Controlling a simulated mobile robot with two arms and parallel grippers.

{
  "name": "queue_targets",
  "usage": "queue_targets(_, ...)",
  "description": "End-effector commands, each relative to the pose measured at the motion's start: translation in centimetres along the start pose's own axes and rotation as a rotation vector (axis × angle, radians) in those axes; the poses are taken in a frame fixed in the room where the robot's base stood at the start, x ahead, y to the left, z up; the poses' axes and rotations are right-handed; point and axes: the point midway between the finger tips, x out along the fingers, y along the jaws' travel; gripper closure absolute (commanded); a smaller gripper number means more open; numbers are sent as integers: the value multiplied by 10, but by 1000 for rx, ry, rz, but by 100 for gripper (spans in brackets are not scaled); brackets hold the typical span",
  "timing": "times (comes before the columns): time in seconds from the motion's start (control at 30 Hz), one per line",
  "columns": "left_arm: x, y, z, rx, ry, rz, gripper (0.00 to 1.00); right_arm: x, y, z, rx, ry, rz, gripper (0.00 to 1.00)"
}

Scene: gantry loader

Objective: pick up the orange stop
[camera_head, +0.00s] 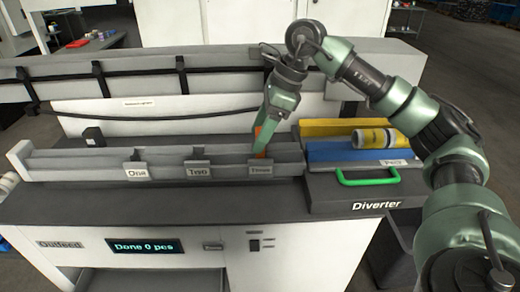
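The orange stop (260,138) stands at the grey trough (80,166), beside the holder labelled "Three" (261,169). My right gripper (264,140) points down at it from above, with its fingertips at the stop. The fingers cover much of the stop, and I cannot tell whether they are closed on it or only around it. The holders labelled "Two" (198,171) and "One" (137,172) show no orange piece. My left gripper is not in view.
To the right, the diverter (350,204) has a blue channel (335,151), a yellow channel (325,128) and a green handle (367,181). A yellow and white cylinder (372,138) lies there, close to my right arm. A long grey rail (180,66) runs behind the trough.

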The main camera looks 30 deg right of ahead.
Motion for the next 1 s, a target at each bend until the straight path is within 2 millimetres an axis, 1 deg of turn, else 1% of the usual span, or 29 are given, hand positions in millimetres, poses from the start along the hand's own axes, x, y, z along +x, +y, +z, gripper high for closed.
queue_targets(0.03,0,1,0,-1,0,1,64,0,0,0,0,0,0,57)
queue_targets(0.07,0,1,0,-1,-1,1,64,0,0,0,0,0,0,65)
queue_targets(0.1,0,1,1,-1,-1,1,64,0,0,0,0,0,0,76)
queue_targets(0.2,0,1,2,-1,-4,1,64,0,0,0,0,0,0,100)
queue_targets(0.53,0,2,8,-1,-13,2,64,-1,0,1,0,-1,0,100)
queue_targets(0.67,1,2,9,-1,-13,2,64,-6,0,3,-1,-2,-1,100)
queue_targets(0.77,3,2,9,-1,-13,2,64,-15,0,8,-2,-4,-2,100)
queue_targets(0.87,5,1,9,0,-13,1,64,-28,0,13,-3,-5,-2,100)
queue_targets(1.0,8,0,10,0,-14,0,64,-54,0,24,-4,-6,-3,100)
